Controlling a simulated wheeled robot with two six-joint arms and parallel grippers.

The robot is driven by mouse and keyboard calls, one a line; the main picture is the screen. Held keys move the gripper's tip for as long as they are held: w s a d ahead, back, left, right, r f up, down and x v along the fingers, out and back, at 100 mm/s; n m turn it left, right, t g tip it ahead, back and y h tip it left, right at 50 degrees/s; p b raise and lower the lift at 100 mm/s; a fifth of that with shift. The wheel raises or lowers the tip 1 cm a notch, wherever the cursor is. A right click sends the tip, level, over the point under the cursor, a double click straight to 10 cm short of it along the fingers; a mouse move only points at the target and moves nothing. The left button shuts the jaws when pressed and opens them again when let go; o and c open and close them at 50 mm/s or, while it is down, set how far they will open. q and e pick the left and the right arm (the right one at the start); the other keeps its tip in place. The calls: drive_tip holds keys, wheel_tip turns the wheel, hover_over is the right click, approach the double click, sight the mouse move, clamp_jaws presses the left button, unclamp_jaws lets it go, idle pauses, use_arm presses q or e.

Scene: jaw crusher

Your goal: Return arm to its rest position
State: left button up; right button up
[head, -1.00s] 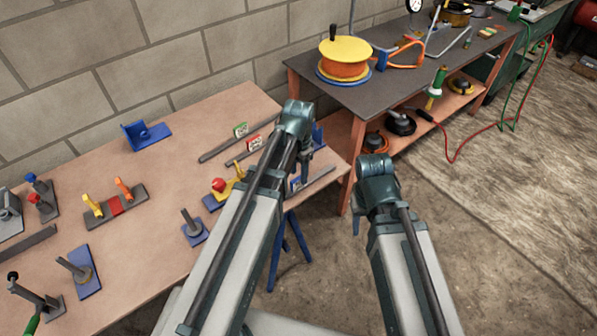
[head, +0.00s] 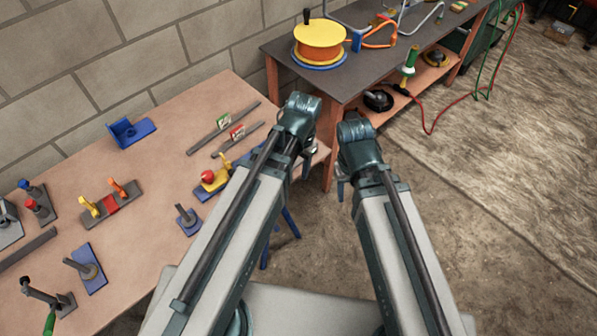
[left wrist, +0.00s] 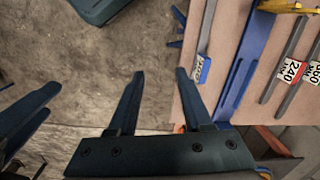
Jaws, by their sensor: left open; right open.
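My left arm reaches up from the bottom in the head view, its wrist bent down over the right end of the wooden workbench (head: 235,110). My left gripper (head: 304,166) is mostly hidden behind its own wrist there. In the left wrist view my left gripper (left wrist: 160,78) has its two fingers spread, with nothing between them but concrete floor, beside the bench edge. My right gripper (head: 341,188) hangs below the right wrist, small, just right of the left arm, over the floor; its jaws are open and no object shows in it.
The bench holds a blue bracket (head: 130,133), a red-and-yellow clamp (head: 112,200) and bars with number tags (head: 236,132). A dark-topped table (head: 375,60) with an orange reel (head: 319,47) stands behind the arms. The floor to the right (head: 480,240) is clear.

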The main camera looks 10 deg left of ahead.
use_arm(q)
drive_tip(key=s+d+n, duration=0.1)
drive_tip(key=s+d, duration=0.2)
drive_tip(key=s, duration=0.2)
drive_tip(key=shift+s+n, duration=0.3)
drive_tip(key=shift+s, duration=0.1)
idle(0.8)
